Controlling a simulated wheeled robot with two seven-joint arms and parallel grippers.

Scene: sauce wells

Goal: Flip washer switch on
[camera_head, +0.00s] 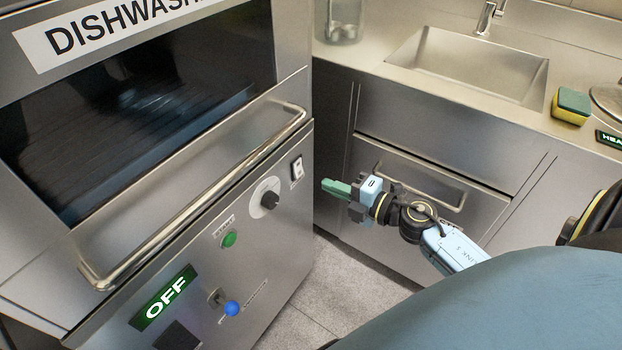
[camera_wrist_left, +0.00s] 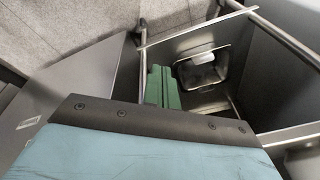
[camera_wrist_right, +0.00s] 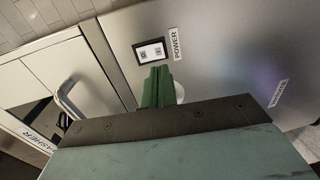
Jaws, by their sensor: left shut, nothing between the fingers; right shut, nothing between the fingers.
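The dishwasher (camera_head: 215,285) stands at the left of the head view, with a small white rocker switch (camera_head: 297,169) in a dark frame at the upper right of its panel. In the right wrist view the switch (camera_wrist_right: 151,51) sits beside a POWER label, just beyond the fingertips. A green-lit display (camera_head: 164,298) reads OFF. My right gripper (camera_head: 328,186) is shut and empty, its green fingers pointing at the panel, right of and slightly below the switch, apparently apart from it. My left gripper (camera_wrist_left: 162,70) is shut and empty in the left wrist view, outside the head view.
The panel also has a dial (camera_head: 269,201), a green button (camera_head: 229,239) and a blue-tipped lever (camera_head: 231,308). The door handle bar (camera_head: 195,205) juts out. A sink counter (camera_head: 400,75) with a sponge (camera_head: 571,106) stands behind my right arm. Open floor shows below.

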